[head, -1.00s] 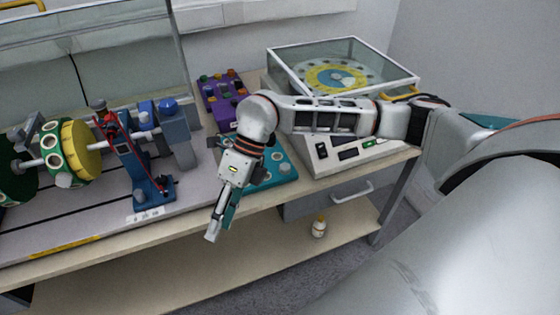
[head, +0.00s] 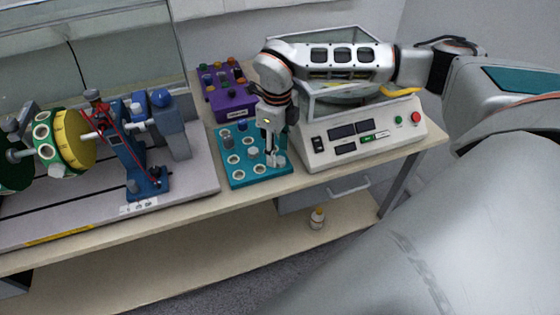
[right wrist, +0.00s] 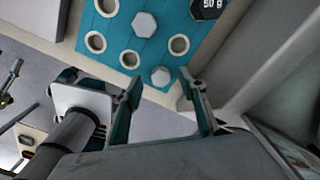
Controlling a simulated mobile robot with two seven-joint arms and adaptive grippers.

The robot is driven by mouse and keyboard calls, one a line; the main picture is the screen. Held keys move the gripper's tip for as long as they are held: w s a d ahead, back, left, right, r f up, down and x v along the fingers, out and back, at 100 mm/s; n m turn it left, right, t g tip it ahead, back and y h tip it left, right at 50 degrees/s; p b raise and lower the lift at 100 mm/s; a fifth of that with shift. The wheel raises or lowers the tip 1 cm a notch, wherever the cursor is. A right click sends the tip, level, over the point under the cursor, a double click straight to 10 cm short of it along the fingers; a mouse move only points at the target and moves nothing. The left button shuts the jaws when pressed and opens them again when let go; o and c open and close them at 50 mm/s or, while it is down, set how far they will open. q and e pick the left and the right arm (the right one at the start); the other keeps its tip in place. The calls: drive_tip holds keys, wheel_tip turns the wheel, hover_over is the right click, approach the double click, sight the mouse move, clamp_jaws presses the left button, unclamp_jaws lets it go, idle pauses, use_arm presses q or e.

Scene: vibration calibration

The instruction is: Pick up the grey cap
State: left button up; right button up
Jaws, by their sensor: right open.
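My right gripper (head: 274,162) is over the front right part of the teal tray (head: 237,181), pointing down. Its two fingers are apart and empty in the right wrist view (right wrist: 159,87). A small grey hexagonal-topped piece (right wrist: 160,76) sits near the tray's edge and appears between the fingertips in that view. A larger light-grey hexagonal piece (right wrist: 145,24) stands further in on the tray. I cannot tell for sure which is the grey cap. In the head view the gripper partly hides this part of the tray. My left gripper is not in view.
A dark weight marked 50 g (right wrist: 207,5) is at the tray's far side. A purple rack (head: 236,107) with coloured knobs stands behind the tray. A white balancing unit (head: 340,155) is close on the right, a rotor rig (head: 140,165) on the left.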

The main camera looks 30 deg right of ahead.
wheel_tip(320, 180, down, 2)
drive_tip(key=shift+f, duration=0.15)
drive_tip(key=c, duration=0.7)
drive_tip(key=shift+c, duration=0.2)
